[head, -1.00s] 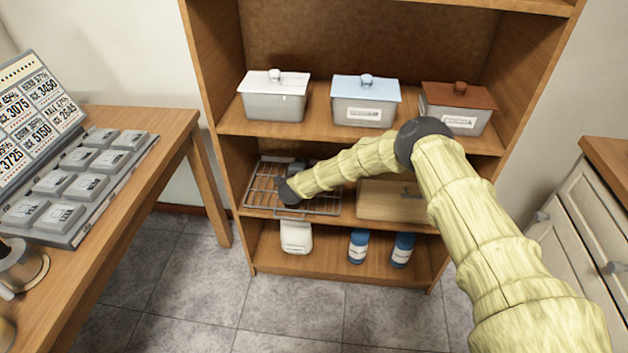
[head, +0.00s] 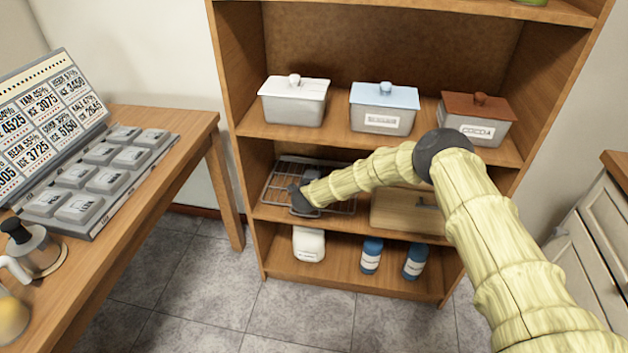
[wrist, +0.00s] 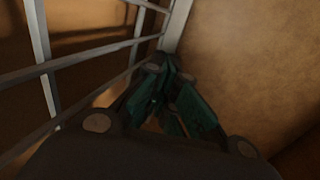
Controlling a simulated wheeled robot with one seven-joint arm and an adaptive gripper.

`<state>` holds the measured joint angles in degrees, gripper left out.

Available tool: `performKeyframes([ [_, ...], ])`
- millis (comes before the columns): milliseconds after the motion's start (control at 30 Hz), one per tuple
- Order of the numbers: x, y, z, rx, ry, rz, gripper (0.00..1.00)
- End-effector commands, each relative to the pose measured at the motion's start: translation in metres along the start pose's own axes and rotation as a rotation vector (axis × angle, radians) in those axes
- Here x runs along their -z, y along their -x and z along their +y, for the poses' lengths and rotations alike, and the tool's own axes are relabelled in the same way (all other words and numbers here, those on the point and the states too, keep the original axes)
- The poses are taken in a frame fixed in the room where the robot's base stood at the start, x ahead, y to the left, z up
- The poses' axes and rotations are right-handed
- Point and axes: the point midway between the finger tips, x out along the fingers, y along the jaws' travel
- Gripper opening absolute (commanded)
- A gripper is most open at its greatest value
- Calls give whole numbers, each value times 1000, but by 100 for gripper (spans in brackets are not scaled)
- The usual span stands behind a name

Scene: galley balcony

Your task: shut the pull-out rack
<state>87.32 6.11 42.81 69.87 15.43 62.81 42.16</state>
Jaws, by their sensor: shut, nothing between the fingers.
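The pull-out rack (head: 340,178) is a grey wire grid on the left of the middle shelf of a wooden shelving unit. Its front lies close to the shelf's front edge; whether it is fully in I cannot tell. My gripper (head: 298,198) is at the rack's front left part in the head view, small and dark, hiding some bars. In the wrist view my gripper (wrist: 170,80) has its teal-padded fingers shut and empty. The rack's bars (wrist: 85,72) run close along its left there; contact is unclear.
A wooden box (head: 395,210) sits right of the rack, partly behind my arm. Lidded canisters (head: 293,105) stand on the shelf above. A white jar (head: 308,244) and two blue jars (head: 371,256) stand below. A table (head: 165,190) is at left, drawers (head: 590,230) at right.

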Motion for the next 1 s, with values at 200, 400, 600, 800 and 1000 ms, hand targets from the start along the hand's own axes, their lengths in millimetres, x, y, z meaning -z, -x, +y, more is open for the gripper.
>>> performKeyframes([
  [200, -3, 37, -3, 1, 1, -4, 0],
  [400, -2, 68, -3, 3, 2, -3, 0],
  [600, -2, 88, -2, 3, 1, -2, 0],
  [800, -2, 92, -2, 3, 0, -1, 0],
  [1000, -1, 92, -2, 3, 0, -1, 0],
])
